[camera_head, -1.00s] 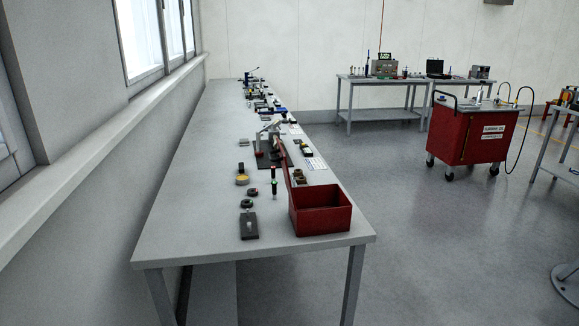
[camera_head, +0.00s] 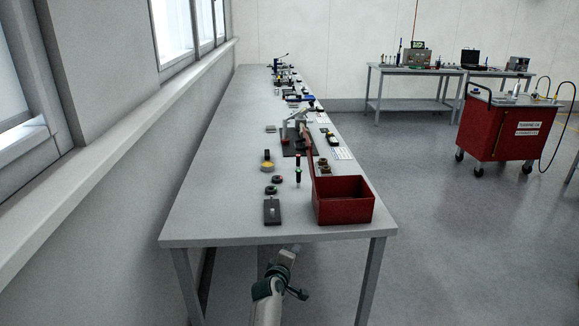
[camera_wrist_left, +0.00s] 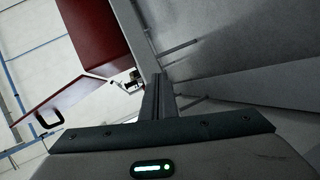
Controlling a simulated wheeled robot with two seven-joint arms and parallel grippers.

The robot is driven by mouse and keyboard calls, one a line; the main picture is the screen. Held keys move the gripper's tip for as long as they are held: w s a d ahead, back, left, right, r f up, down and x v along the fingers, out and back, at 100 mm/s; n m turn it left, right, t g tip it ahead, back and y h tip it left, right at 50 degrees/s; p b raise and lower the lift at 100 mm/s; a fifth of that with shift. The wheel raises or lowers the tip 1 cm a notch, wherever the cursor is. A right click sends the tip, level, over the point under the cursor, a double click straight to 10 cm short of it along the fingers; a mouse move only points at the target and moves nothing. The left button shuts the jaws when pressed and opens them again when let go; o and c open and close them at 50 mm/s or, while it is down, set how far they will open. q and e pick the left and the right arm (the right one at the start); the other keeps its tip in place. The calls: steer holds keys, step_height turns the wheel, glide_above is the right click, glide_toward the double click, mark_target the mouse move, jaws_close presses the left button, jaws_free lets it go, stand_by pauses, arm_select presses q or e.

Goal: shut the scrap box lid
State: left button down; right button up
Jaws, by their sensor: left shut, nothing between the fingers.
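The red scrap box (camera_head: 343,205) stands on the near right end of the grey bench, with its top open. Its lid (camera_head: 311,167) stands up along the box's left side, seen nearly edge-on. In the left wrist view the box (camera_wrist_left: 95,33) is at the upper left, and a red panel with a black handle, apparently the lid (camera_wrist_left: 75,101), is below it. My left gripper (camera_head: 292,249) is in front of the bench's near edge, below and left of the box, apart from both. Its fingers (camera_wrist_left: 158,95) are shut and empty. My right gripper is out of view.
Small parts and tools, including a dark block (camera_head: 272,211), line the bench (camera_head: 220,190) left of the box and beyond it. A wall with windows runs along the left. A red cart (camera_head: 505,128) stands at the right; the floor between is clear.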

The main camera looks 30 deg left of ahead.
arm_select(q)
steer(key=w+a+r+n+t+y, duration=0.1)
steer(key=a+r+n, duration=0.3)
steer(key=r, duration=0.9)
steer(key=w+a+r+n+t+y, duration=0.1)
steer(key=a+r+n, duration=0.3)
steer(key=r, duration=0.9)
steer(key=shift+a+t+y, duration=0.45)
steer(key=shift+t+y, duration=0.15)
steer(key=shift+t, duration=0.2)
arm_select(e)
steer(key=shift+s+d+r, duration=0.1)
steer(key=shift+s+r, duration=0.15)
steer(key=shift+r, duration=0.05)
arm_select(q)
steer(key=shift+r, duration=0.1)
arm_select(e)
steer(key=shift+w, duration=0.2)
